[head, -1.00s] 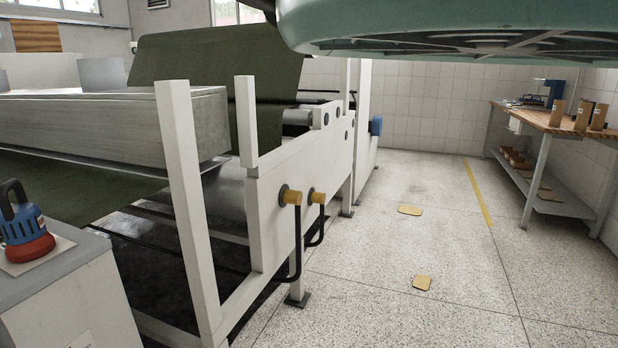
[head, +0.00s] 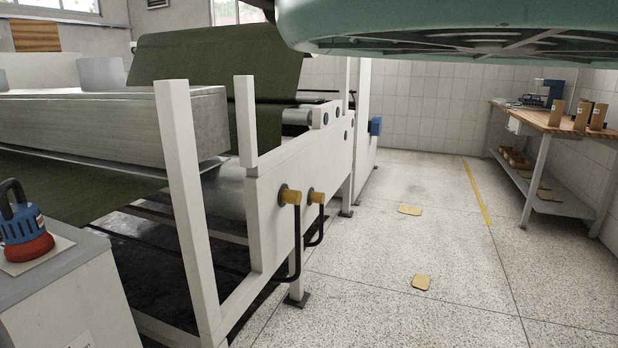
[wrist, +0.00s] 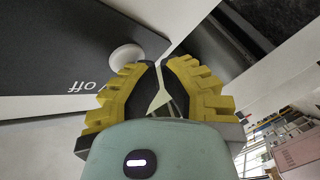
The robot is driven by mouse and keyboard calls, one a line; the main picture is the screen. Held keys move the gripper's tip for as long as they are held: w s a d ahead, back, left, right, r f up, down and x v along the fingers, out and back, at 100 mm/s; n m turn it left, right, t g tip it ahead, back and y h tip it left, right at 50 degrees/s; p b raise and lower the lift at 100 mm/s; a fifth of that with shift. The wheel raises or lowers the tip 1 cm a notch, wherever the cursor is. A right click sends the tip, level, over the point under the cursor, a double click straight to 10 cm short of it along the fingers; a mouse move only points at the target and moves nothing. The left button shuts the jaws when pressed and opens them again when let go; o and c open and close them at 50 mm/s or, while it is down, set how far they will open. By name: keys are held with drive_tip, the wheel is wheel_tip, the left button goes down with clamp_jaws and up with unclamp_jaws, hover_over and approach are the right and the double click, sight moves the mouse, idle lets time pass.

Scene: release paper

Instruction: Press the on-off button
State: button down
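In the wrist view, a round white button (wrist: 127,55) stands on a dark grey panel (wrist: 60,50). My gripper (wrist: 160,65) has yellow ribbed fingers with black inner faces. Its fingertips nearly meet, and it holds nothing that I can see. The tips are just to the right of the button and below it in the picture. Whether they touch the panel cannot be told. The head view shows neither the button nor my gripper clearly.
In the head view, a large white-framed machine (head: 280,200) with a green cloth roll (head: 215,80) fills the left. A blue and red device (head: 25,235) sits on a grey cabinet at the left edge. A workbench (head: 560,125) stands at the right. The tiled floor (head: 400,260) between is mostly clear.

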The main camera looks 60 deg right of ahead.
drive_tip(key=shift+s+r, duration=0.1)
drive_tip(key=shift+s, duration=0.2)
drive_tip(key=s+d+p, duration=0.1)
drive_tip(key=s, duration=0.5)
drive_tip(key=shift+d, duration=0.25)
idle(0.4)
